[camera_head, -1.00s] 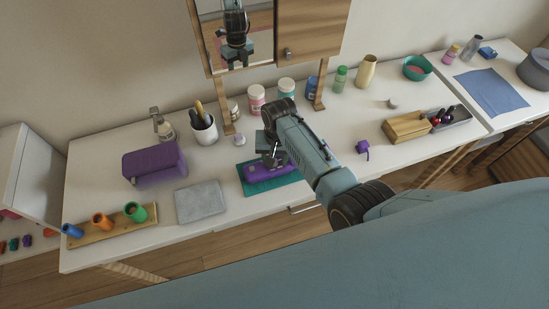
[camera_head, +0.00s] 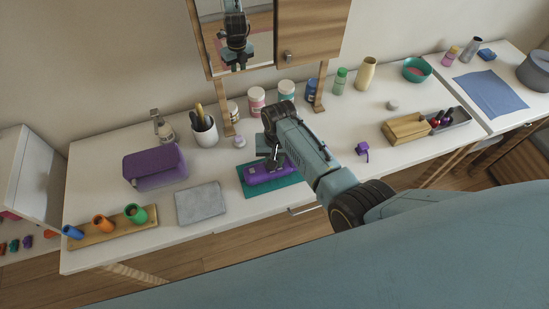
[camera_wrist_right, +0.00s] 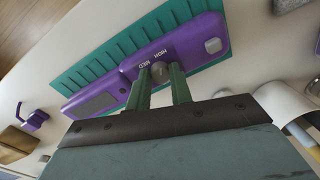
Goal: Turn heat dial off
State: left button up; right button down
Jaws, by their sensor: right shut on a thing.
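A purple heat tool (camera_head: 262,176) lies on a teal ribbed mat (camera_head: 290,181) on the white counter. In the right wrist view the tool (camera_wrist_right: 200,38) shows its small grey dial (camera_wrist_right: 159,69), with the words HIGH and MED printed beside it. My right gripper (camera_wrist_right: 161,76) is shut on the dial, one green finger on each side. In the head view the right gripper (camera_head: 273,160) covers the dial. The dial's exact pointing is hard to tell. My left gripper is not in view.
A grey slab (camera_head: 201,203) and a purple holder (camera_head: 155,165) lie left of the mat. A purple clip (camera_head: 362,152) and a wooden box (camera_head: 407,128) stand to the right. Jars and a brush cup (camera_head: 204,134) line the back below the mirror (camera_head: 234,35).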

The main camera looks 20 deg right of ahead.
jog(key=n+p, duration=0.2)
jog(key=n, duration=0.1)
jog(key=shift+r+n, duration=0.1)
jog(key=shift+n, duration=0.3)
jog(key=n+p, duration=0.1)
jog(key=n, duration=0.3)
jog(key=shift+w+d+n, duration=0.1)
jog(key=shift+n, duration=0.2)
jog(key=n, duration=0.5)
jog(key=shift+g, duration=0.4)
jog(key=n, duration=0.6)
jog(key=shift+w+h, duration=0.1)
jog(key=shift+h, duration=0.2)
jog(key=n, duration=1.1)
jog(key=shift+n+h+b, duration=0.3)
jog(key=shift+b, duration=0.1)
jog(key=n, duration=0.5)
jog(key=shift+f+n+b, duration=0.2)
jog(key=shift+n+b, duration=0.1)
jog(key=shift+b, duration=0.1)
jog(key=n, duration=0.2)
jog(key=n+b, duration=0.1)
jog(key=n, duration=0.1)
jog(key=shift+a+n+t, duration=0.2)
jog(key=shift+n+t, duration=0.1)
jog(key=shift+t, duration=0.1)
